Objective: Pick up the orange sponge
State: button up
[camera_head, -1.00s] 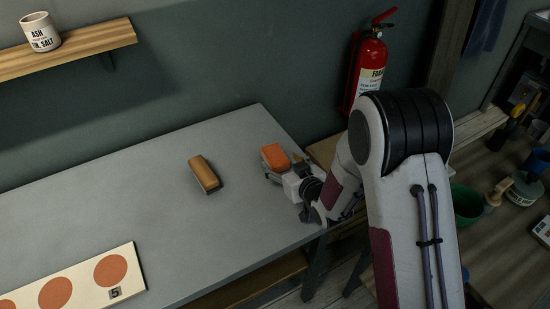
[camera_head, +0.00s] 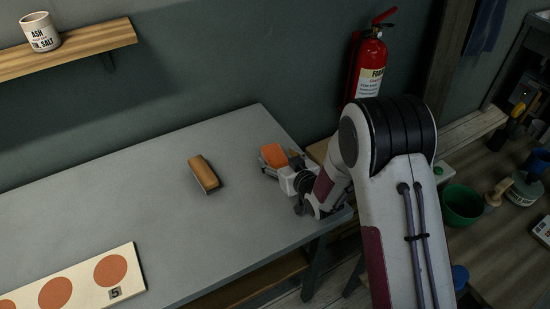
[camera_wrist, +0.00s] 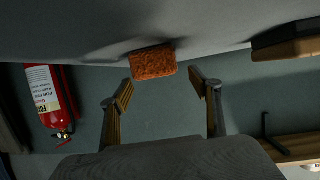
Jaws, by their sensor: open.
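The orange sponge (camera_head: 273,156) lies on the grey table (camera_head: 120,205) near its right end. My gripper (camera_head: 279,165) is low over the table right at the sponge, with its fingers open. In the wrist view the sponge (camera_wrist: 153,62) shows just beyond and between the two spread fingertips of my gripper (camera_wrist: 160,90), closer to the left one. No finger clearly presses on it there. Part of the sponge's near side is hidden by the gripper in the head view.
A brown block-like brush (camera_head: 204,175) lies on the table left of the sponge. A board with orange circles (camera_head: 85,282) lies at the front left. A fire extinguisher (camera_head: 369,67) hangs on the wall behind. A shelf (camera_head: 75,47) with a mug (camera_head: 40,31) is at upper left.

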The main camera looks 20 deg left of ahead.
aim_at(275, 154)
jog(key=shift+x, duration=1.85)
jog(key=shift+w+d, duration=0.1)
jog(key=c, duration=1)
